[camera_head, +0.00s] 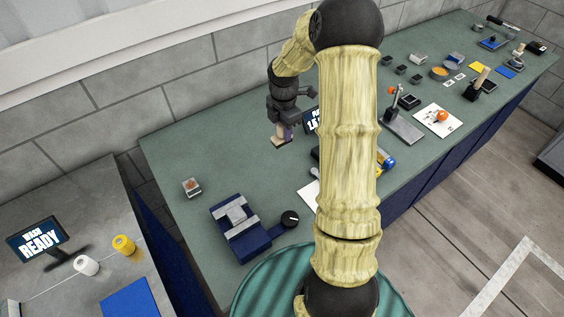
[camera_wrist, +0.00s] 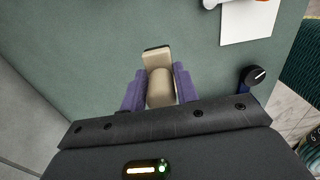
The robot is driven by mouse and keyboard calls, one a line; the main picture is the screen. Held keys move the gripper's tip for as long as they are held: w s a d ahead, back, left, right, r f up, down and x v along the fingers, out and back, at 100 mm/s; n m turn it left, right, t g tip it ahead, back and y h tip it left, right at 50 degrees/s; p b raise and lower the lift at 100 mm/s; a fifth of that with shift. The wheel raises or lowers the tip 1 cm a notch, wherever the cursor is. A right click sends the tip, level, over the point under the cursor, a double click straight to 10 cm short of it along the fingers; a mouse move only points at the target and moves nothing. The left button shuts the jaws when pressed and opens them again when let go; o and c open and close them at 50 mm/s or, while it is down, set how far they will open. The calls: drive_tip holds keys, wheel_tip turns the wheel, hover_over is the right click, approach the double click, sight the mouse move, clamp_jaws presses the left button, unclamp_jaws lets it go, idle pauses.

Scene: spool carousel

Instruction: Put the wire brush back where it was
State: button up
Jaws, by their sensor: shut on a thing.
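The wire brush shows as a tan piece (camera_wrist: 157,60) with a dark far edge and a rounded tan part nearer the palm in the wrist view. My gripper (camera_wrist: 160,72) is shut on it, with a purple finger on each side. In the head view my gripper (camera_head: 281,133) hangs over the far left part of the green bench, with the tan brush end (camera_head: 278,142) below it. The brush appears held above the bench; the exact gap cannot be told. My arm hides part of the middle of the bench.
A blue fixture (camera_head: 238,236) with a black knob (camera_head: 290,219) stands at the front left. A small box (camera_head: 192,187) lies left of my gripper. A small display (camera_head: 311,120) stands just right of it. Several tools and blocks fill the right half. Green bench left of my gripper is mostly bare.

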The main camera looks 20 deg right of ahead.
sight(283, 143)
drive_tip(key=shift+f+p, duration=0.7)
drive_tip(key=shift+f, duration=2.45)
drive_tip(key=shift+f+p, duration=0.5)
drive_tip(key=shift+f, duration=1.35)
drive_tip(key=shift+f, duration=0.2)
drive_tip(key=o, duration=1.1)
drive_tip(key=shift+r, duration=0.1)
